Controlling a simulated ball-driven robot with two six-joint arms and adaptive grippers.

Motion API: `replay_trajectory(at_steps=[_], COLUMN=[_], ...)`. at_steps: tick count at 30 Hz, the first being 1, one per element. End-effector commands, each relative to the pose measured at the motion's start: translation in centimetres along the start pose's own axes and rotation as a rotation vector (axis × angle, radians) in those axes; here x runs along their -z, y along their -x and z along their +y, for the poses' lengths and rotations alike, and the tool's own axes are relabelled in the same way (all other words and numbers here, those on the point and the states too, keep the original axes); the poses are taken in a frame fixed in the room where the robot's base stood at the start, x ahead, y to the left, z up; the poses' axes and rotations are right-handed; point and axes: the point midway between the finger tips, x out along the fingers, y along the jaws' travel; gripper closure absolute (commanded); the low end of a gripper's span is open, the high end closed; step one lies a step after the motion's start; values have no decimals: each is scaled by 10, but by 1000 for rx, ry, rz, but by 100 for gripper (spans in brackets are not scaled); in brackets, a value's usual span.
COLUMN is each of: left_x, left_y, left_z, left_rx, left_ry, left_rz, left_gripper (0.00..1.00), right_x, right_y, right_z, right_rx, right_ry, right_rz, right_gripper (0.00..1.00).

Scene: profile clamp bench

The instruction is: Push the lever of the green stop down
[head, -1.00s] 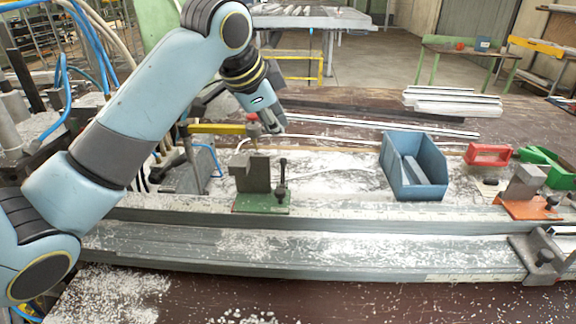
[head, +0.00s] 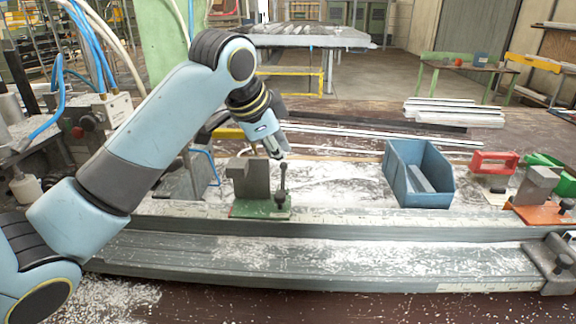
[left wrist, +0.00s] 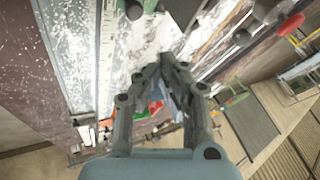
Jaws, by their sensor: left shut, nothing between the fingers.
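The green stop has a green base plate (head: 250,211) and a grey block (head: 250,180), and sits on the rear rail near the middle of the head view. Its dark lever (head: 283,183) stands upright at the right side of the block, with a knob on top. My left gripper (head: 282,156) points down just above and behind the lever knob; I cannot tell whether it touches. In the left wrist view the gripper fingers (left wrist: 166,66) are together with nothing held. My right gripper is not in view.
A blue bin (head: 432,192) stands right of the stop. An orange stop (head: 542,213) with a grey block is farther right, near a red handle-like piece (head: 495,156). A grey clamp (head: 548,270) sits on the front rail. White shavings cover the rails (head: 330,250).

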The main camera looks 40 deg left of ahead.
Motion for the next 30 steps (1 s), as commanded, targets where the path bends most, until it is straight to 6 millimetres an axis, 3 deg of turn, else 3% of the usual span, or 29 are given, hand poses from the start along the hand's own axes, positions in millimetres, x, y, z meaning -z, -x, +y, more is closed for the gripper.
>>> replay_trajectory(at_steps=[13, 21, 30], left_x=[0, -3, -4], left_y=[-90, -109, -112], left_z=[1, -28, -32], left_rx=[-4, 0, -1], left_ry=[2, 0, -1], left_rz=[-1, -1, 0], left_gripper=[100, 100, 100], right_x=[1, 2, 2], right_y=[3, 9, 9], right_z=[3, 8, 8], right_rx=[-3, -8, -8], right_ry=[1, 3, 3], right_rz=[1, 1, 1], right_gripper=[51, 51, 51])
